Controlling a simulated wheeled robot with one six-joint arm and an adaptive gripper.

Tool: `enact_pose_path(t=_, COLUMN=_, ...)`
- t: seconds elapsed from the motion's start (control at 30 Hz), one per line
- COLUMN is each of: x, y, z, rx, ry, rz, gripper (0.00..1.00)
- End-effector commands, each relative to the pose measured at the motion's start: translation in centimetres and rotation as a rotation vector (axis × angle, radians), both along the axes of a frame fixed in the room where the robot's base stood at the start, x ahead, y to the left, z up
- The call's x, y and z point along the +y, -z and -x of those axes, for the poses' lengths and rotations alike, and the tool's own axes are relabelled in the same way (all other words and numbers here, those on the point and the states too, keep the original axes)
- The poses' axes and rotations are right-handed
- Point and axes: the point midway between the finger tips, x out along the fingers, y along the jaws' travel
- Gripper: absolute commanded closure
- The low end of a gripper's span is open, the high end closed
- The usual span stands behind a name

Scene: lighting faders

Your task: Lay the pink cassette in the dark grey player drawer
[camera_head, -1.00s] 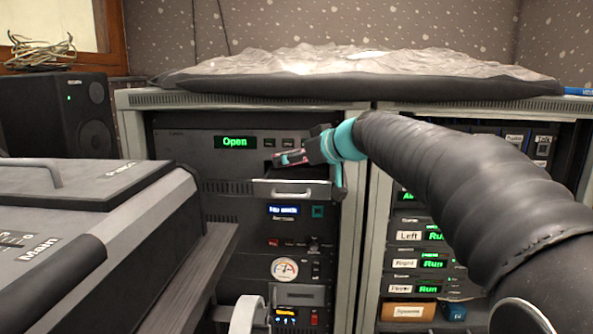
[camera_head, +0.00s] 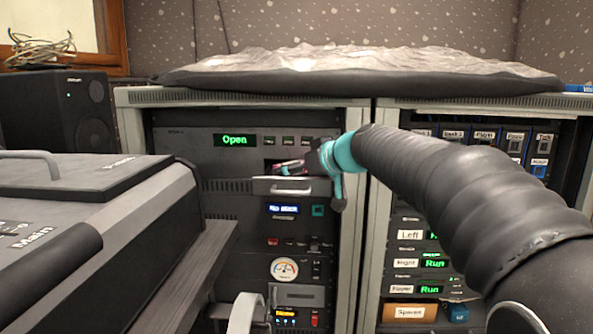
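The player (camera_head: 200,142) is a dark grey rack unit in the left rack, with a green "Open" display. Its drawer (camera_head: 291,187) is pulled out and has a light handle on its front. My gripper (camera_head: 305,166), black with teal parts, reaches in from the right just over the drawer. It appears shut on the pink cassette (camera_head: 288,166), a small dark pinkish piece at the fingertips, low over the drawer. The fingers partly hide the cassette. I cannot tell whether it touches the drawer floor.
The right rack (camera_head: 372,240) stands close beside, behind my arm. A large grey console (camera_head: 120,235) fills the left foreground, and a black speaker (camera_head: 62,115) stands behind it. A crumpled silvery sheet on a dark base (camera_head: 360,72) lies on top of the racks.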

Motion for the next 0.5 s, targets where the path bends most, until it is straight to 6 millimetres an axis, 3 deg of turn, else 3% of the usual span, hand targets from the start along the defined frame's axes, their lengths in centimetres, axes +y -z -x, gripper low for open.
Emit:
enact_pose_path(t=0.27, x=0.00, y=0.40, z=-0.01, rx=0.001, ry=0.000, rz=0.001, gripper=0.52)
enact_pose_path(t=0.3, x=0.00, y=0.45, z=-0.01, rx=0.001, ry=0.000, rz=0.001, gripper=0.06)
enact_pose_path(t=0.33, x=0.00, y=0.47, z=-0.01, rx=0.001, ry=0.000, rz=0.001, gripper=0.00)
enact_pose_path(t=0.5, x=0.00, y=0.58, z=-0.03, rx=0.004, ry=-0.001, rz=0.002, gripper=0.00)
